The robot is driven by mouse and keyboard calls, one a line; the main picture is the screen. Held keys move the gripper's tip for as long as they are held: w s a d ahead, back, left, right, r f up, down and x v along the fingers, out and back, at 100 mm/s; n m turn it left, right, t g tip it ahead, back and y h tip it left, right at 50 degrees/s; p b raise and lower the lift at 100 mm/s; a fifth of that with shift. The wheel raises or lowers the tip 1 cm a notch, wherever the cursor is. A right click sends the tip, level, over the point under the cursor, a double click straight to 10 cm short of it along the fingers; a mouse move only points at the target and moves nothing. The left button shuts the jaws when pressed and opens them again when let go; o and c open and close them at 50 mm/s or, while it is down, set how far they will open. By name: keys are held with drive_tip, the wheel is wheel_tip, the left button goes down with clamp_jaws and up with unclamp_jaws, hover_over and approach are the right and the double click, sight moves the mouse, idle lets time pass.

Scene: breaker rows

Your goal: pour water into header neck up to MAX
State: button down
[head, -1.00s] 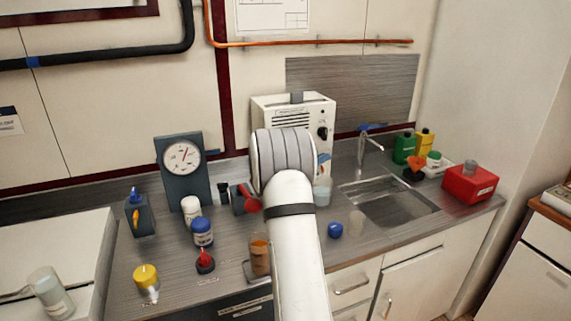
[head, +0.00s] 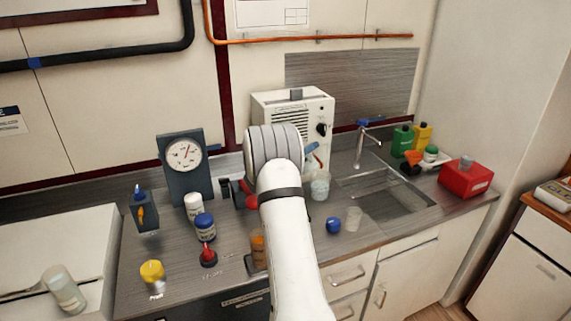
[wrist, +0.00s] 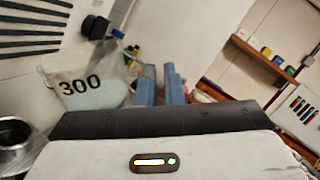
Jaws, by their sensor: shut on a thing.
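A clear beaker marked 300 (wrist: 80,85) with pale water in it is close up at the left of the wrist view. In the head view the beaker (head: 320,187) shows just right of my arm, in front of the white unit. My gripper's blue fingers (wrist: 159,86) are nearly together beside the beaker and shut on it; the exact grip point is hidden. In the head view my arm hides most of the gripper. A dark round opening with a metal rim (wrist: 14,133), perhaps the header neck, is at the lower left of the wrist view. No MAX mark is readable.
The white unit (head: 291,121) with a grille and knob stands behind my arm. A sink (head: 392,197) and tap (head: 362,145) are at right. A blue cap (head: 333,225) and clear cup (head: 354,218) sit in front. Bottles (head: 204,227) and a gauge (head: 184,160) stand at left.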

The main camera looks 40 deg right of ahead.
drive_tip(key=shift+w+a+r+n+t+h+p, duration=0.15)
drive_tip(key=shift+w+n+t+h+p, duration=0.15)
drive_tip(key=shift+n+p, duration=0.55)
drive_tip(key=shift+w+a+r+n+t+h+p, duration=0.1)
drive_tip(key=shift+w+r+n+t+p, duration=0.2)
drive_tip(key=shift+n+p, duration=0.5)
idle(0.7)
drive_tip(key=shift+w+a+f+n+t+h+p, duration=0.1)
drive_tip(key=shift+w+f+n+t+h+p, duration=0.2)
drive_tip(key=shift+n, duration=0.35)
drive_tip(key=shift+w+r+n+t+h+p, duration=0.1)
drive_tip(key=shift+w+n+p, duration=0.2)
drive_tip(key=shift+n, duration=0.3)
idle(1.6)
drive_tip(key=shift+w+a+r+n+t+h+p, duration=0.15)
drive_tip(key=shift+w+r+n+t+h+p, duration=0.25)
drive_tip(key=shift+n+p, duration=0.5)
idle(1.9)
